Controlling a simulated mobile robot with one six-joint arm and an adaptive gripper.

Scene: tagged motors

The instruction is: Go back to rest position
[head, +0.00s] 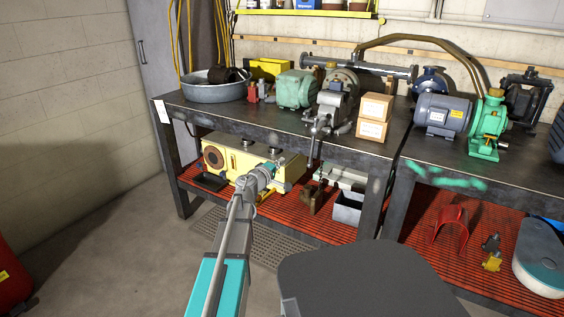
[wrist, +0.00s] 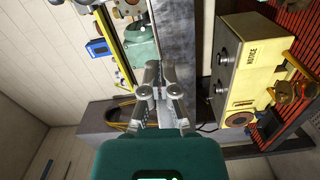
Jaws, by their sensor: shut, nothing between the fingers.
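My gripper (wrist: 163,92) shows in the wrist view with its metal fingers close together and nothing between them. In the head view my arm reaches forward from the bottom, and my gripper (head: 268,170) is in front of the yellow machine (head: 228,162) under the left workbench. I cannot tell from the head view whether it touches anything. The yellow machine also shows in the wrist view (wrist: 245,62), to the right of my gripper, with a "NOTICE" label.
The left workbench (head: 195,108) carries a grey tub (head: 213,90), a vise (head: 332,110), a green motor (head: 295,90) and cardboard boxes (head: 374,117). The right workbench (head: 432,162) holds a grey-and-green pump. Red slatted shelves lie below.

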